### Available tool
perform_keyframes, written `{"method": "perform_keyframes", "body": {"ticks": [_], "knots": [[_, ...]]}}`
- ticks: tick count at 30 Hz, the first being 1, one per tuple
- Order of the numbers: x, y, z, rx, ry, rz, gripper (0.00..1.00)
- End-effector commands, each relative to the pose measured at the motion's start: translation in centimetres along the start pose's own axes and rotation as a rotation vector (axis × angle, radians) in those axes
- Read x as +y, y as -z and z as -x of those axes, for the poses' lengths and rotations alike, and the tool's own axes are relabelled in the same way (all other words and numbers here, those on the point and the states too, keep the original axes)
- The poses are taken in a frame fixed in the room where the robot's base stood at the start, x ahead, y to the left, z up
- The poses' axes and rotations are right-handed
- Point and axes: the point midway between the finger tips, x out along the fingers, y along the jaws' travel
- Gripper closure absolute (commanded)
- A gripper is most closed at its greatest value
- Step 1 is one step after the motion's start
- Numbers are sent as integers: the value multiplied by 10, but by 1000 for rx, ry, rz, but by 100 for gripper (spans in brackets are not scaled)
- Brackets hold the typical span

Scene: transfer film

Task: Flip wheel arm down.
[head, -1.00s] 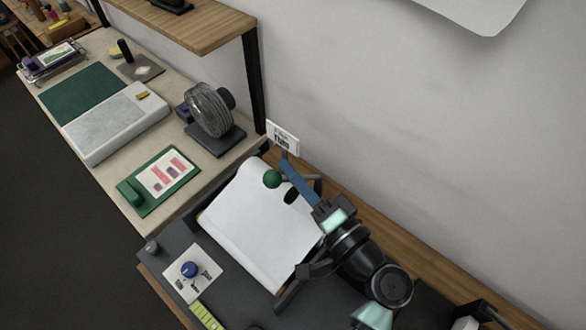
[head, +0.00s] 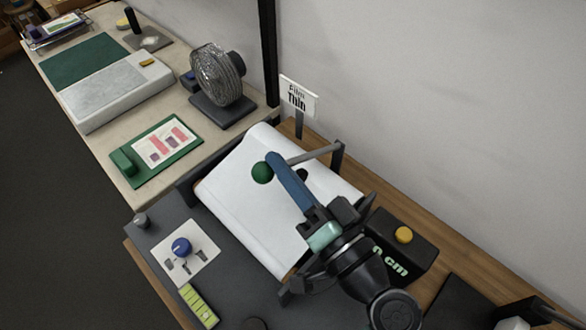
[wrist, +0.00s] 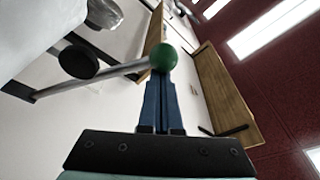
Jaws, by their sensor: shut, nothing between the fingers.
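The wheel arm (head: 318,154) is a grey bar above the white film roll (head: 240,190). It has a green ball knob (head: 262,172) at its end and a black wheel (head: 302,176), partly hidden behind my fingers. In the wrist view the bar (wrist: 115,75), the black wheel (wrist: 78,62) and the green knob (wrist: 163,57) all show. My gripper (head: 272,157) has blue fingers, shut and empty. Their tips are right by the knob in both views; I cannot tell whether they touch it.
A black box with a yellow button (head: 403,234) stands right of my gripper. A panel with a blue knob (head: 181,248) is in front. A "Film Thin" sign (head: 298,95) stands behind. A fan (head: 217,80) and a green clipboard (head: 157,150) are on the left bench.

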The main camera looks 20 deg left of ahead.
Motion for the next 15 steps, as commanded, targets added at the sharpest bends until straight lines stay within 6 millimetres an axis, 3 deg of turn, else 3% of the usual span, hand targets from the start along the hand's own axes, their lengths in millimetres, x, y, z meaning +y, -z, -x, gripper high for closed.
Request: {"method": "perform_keyframes", "body": {"ticks": [1,3,15], "knots": [[11,-13,3,-1,7,27,100],[14,-20,4,-1,15,62,100],[26,-42,10,0,49,211,100]]}}
